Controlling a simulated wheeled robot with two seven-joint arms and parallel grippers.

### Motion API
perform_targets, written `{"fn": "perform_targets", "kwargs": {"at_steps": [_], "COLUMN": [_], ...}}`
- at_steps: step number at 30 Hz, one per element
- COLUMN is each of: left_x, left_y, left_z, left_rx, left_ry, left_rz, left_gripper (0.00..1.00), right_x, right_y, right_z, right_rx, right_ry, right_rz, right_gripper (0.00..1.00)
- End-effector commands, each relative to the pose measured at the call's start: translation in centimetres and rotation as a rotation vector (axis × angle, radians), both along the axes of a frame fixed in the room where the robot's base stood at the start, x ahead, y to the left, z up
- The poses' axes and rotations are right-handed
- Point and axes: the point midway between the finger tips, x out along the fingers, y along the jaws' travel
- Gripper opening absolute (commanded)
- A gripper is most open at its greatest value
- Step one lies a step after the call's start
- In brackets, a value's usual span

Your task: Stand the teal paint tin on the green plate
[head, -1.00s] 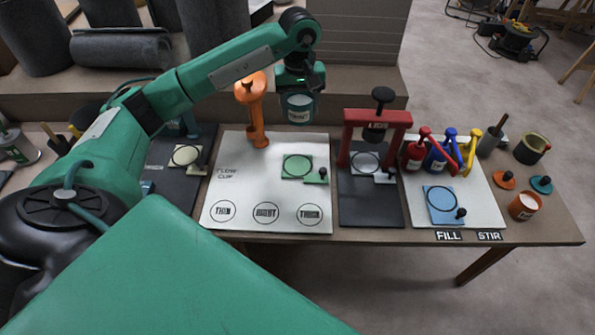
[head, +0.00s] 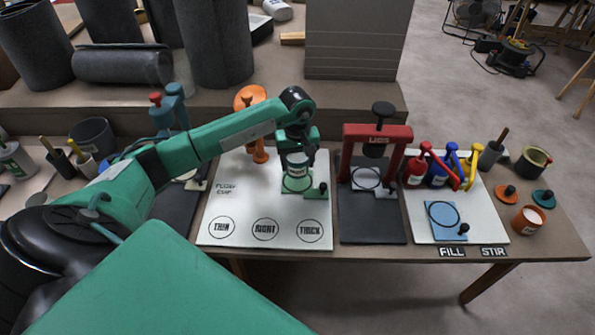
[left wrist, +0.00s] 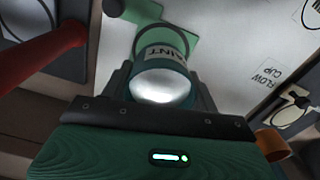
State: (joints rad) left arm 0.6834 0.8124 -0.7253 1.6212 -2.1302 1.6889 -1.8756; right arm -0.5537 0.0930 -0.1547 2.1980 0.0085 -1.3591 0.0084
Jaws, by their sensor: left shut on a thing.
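The teal paint tin (head: 297,167) is upright in my left gripper (head: 297,152), which is shut on it. The tin is over the circle on the green plate (head: 296,187) on the white flow cup board. In the left wrist view the tin (left wrist: 162,75) sits between the fingers, and the green plate (left wrist: 176,42) with part of its ring shows just beyond it. I cannot tell whether the tin's base touches the plate. My right gripper is not in view.
The orange stand (head: 257,150) is close behind and left of the gripper. The red press (head: 376,140) stands close on the right. The white board's front (head: 264,205), with three labelled circles, is clear. Red, blue and yellow pourers (head: 440,165) stand further right.

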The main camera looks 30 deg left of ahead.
Motion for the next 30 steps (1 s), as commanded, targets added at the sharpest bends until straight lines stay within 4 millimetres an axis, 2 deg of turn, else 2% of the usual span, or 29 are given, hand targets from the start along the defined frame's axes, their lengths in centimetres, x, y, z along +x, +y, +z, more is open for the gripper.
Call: {"fn": "perform_targets", "kwargs": {"at_steps": [9,22,23,24,26,30], "left_x": [-0.1,0.0,0.0,0.0,0.0,0.0], "left_y": [-0.1,0.0,0.0,0.0,0.0,0.0], "left_z": [-4.0,-4.5,-4.5,-4.5,-4.5,-4.5], "left_rx": [-0.001,0.001,0.0,0.0,0.0,0.001], "left_ry": [0.003,-0.001,0.0,0.0,0.0,0.001], "left_rz": [0.0,-0.001,-0.001,-0.001,-0.001,-0.001], "left_gripper": [0.3,0.3,0.66,0.74,0.82,0.82], "right_x": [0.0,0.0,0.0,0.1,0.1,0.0], "right_y": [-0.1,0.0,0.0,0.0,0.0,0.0], "right_z": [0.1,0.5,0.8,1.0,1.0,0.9], "right_rx": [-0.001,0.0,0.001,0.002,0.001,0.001], "right_ry": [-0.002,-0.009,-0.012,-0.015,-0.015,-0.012], "right_rz": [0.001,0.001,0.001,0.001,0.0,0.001], "right_gripper": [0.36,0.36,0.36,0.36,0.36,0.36]}}
